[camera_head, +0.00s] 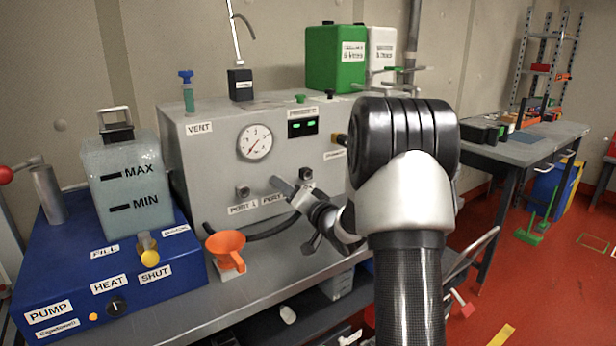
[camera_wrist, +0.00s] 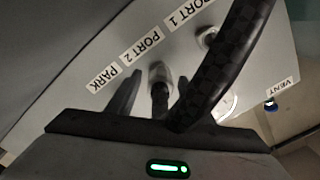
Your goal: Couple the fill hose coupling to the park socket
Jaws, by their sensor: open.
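The fill hose coupling (camera_wrist: 160,78), a grey cylinder with a dark rear part, sits at the port labelled PORT 2; it also shows in the head view (camera_head: 283,187). My gripper (camera_wrist: 152,92) is open, with one finger on each side of the coupling and gaps visible. In the head view, my gripper (camera_head: 302,202) is close to the panel front. The park socket (camera_head: 306,174) appears as a small metal fitting right of the coupling. In the wrist view, only the PARK label (camera_wrist: 100,80) shows clearly; its socket is hidden by my gripper.
The black hose (camera_wrist: 225,70) arches close past my gripper's right side. The PORT 1 socket (camera_head: 242,191) is bare. An orange funnel (camera_head: 226,250) stands on the bench beside the blue pump unit (camera_head: 75,285). A pressure gauge (camera_head: 254,142) is above the ports.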

